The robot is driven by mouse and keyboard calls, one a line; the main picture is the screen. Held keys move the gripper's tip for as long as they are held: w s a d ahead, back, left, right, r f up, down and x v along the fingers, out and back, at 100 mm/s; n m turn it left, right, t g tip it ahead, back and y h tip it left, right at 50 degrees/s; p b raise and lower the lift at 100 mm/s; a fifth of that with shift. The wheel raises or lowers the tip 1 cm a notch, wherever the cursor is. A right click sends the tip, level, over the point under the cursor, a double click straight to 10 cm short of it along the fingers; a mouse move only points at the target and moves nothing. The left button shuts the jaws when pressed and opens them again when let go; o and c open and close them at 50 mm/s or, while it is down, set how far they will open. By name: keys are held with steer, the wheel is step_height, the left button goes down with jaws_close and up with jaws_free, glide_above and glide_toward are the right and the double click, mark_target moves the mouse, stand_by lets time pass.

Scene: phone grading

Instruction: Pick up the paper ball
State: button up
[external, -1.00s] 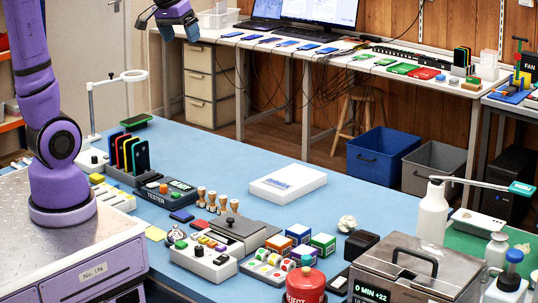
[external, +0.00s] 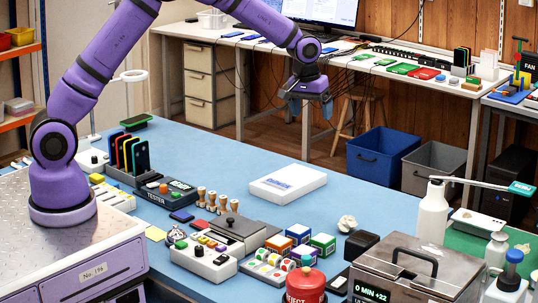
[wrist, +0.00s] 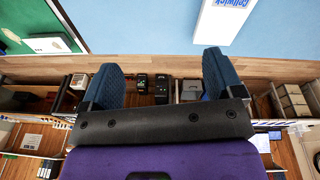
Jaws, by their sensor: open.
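The paper ball (external: 347,223) is a small crumpled whitish lump on the blue table (external: 215,160), behind the black box and right of the white flat box. My gripper (external: 309,103) is high above the far side of the table, up and left of the ball in the external view, with its fingers pointing down. In the wrist view my gripper (wrist: 158,80) shows two blue pads spread apart with nothing between them. The paper ball is not visible in the wrist view.
A white flat box (external: 288,184) lies mid-table. Small coloured boxes (external: 299,234), a black box (external: 361,244) and a metal container (external: 405,272) stand around the ball. A white bottle (external: 432,212) stands to its right. The table behind the ball is clear.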

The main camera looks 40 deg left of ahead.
glide_above(348, 216)
steer(key=shift+g+y, duration=0.3)
step_height(348, 216, down, 19)
steer(key=shift+s+d+f, duration=0.1)
steer(key=shift+s+d, duration=0.05)
steer(key=f, duration=0.5)
steer(key=shift+w, duration=0.25)
steer(key=shift+f, duration=2.8)
steer(key=c, duration=1)
